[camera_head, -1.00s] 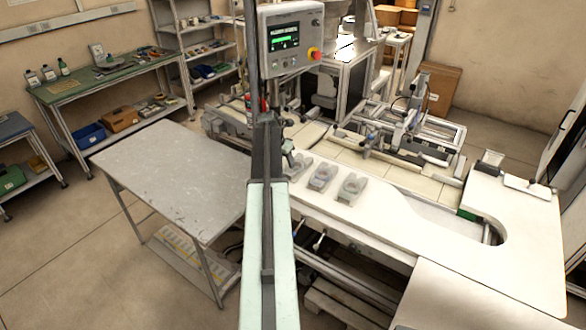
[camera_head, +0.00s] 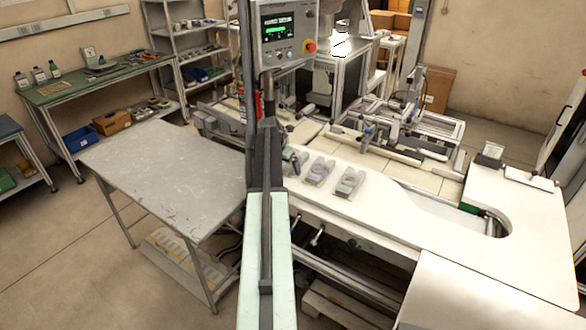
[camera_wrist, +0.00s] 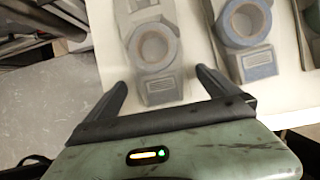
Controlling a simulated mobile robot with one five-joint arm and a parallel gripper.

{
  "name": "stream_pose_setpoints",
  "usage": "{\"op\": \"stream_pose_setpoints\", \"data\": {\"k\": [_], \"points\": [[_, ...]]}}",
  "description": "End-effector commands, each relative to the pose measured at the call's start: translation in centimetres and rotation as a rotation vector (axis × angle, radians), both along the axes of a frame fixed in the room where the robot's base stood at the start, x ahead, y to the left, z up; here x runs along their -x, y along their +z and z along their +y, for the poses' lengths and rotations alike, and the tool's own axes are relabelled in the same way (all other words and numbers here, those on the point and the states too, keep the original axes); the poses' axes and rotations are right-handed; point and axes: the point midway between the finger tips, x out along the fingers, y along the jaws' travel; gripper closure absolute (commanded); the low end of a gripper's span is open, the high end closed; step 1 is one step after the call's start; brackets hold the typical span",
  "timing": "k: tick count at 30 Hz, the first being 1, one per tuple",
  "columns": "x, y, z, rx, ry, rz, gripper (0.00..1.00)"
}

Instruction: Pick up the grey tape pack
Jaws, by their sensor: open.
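Several tape packs lie in a row on the white counter. In the wrist view the nearest is a grey pack (camera_wrist: 155,50) in clear wrapping with a tape roll and a label end. A bluer-looking pack (camera_wrist: 245,30) lies to its right. In the head view I see one pack (camera_head: 320,171) and another (camera_head: 349,182); the one nearest my arm is partly covered. My gripper (camera_wrist: 160,84) is open and empty, its fingers apart at either side of the grey pack's near end. I cannot tell the height gap. The gripper (camera_head: 292,160) also shows small in the head view.
A grey metal table (camera_head: 165,165) stands to the left, with a gap to the white counter (camera_head: 400,222). A control panel (camera_head: 284,32) hangs beside my column. Another pack's edge shows at the wrist view's right border. Machine rails lie behind the packs.

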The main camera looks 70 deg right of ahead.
Motion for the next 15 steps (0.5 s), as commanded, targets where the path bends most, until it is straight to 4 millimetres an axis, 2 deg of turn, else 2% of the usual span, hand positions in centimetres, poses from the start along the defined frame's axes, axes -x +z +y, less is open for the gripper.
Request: {"op": "stream_pose_setpoints", "data": {"k": [3,9,11,15], "points": [[0.05,0.19,0.02,0.000,-0.001,0.000,0.03],[0.09,0.21,0.02,0.000,-0.001,0.001,0.58],[0.10,0.20,0.01,0.000,-0.002,0.000,0.73],[0.12,0.21,0.00,0.000,-0.002,0.000,0.73]]}}
